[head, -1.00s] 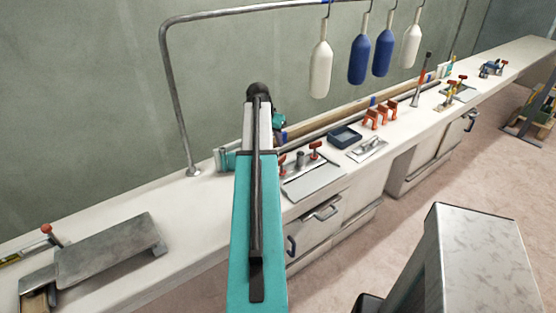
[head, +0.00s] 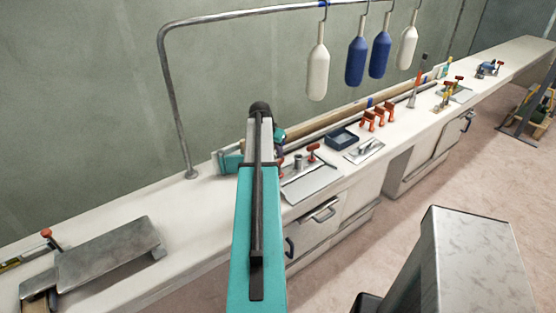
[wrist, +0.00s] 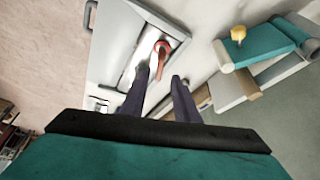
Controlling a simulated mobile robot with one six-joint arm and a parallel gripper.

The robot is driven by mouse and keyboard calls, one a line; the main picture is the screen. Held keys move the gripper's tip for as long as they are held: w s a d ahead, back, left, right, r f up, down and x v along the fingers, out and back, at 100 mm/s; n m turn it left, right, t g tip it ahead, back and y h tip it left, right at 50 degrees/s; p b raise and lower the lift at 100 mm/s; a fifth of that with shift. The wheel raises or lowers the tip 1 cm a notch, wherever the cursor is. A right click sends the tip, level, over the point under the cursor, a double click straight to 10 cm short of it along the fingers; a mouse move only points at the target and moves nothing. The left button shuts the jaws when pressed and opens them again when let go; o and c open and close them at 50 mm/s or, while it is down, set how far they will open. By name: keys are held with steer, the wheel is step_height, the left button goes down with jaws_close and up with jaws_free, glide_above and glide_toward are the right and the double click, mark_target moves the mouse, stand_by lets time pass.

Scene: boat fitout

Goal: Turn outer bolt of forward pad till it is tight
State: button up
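A grey metal pad (head: 312,186) lies on the white bench just right of my arm in the head view. Red T-handled bolts, one of them the near bolt (head: 314,150), and a grey post (head: 298,162) stand at its back. In the wrist view, a grey plate (wrist: 142,50) carries a red-handled bolt (wrist: 163,50). The bolt shows just beyond the fingertips; contact cannot be told. Which pad is forward is unclear.
A blue tray (head: 342,138), orange clamps (head: 378,115) and a trowel-like plate (head: 364,150) sit farther right on the bench. A large grey plate (head: 108,250) lies at left. White and blue fenders (head: 356,62) hang from a rail (head: 172,100) behind.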

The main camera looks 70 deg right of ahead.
mark_target(279, 160)
steer(key=shift+p+x, duration=0.95)
steer(key=shift+x, duration=2.8)
jaws_close()
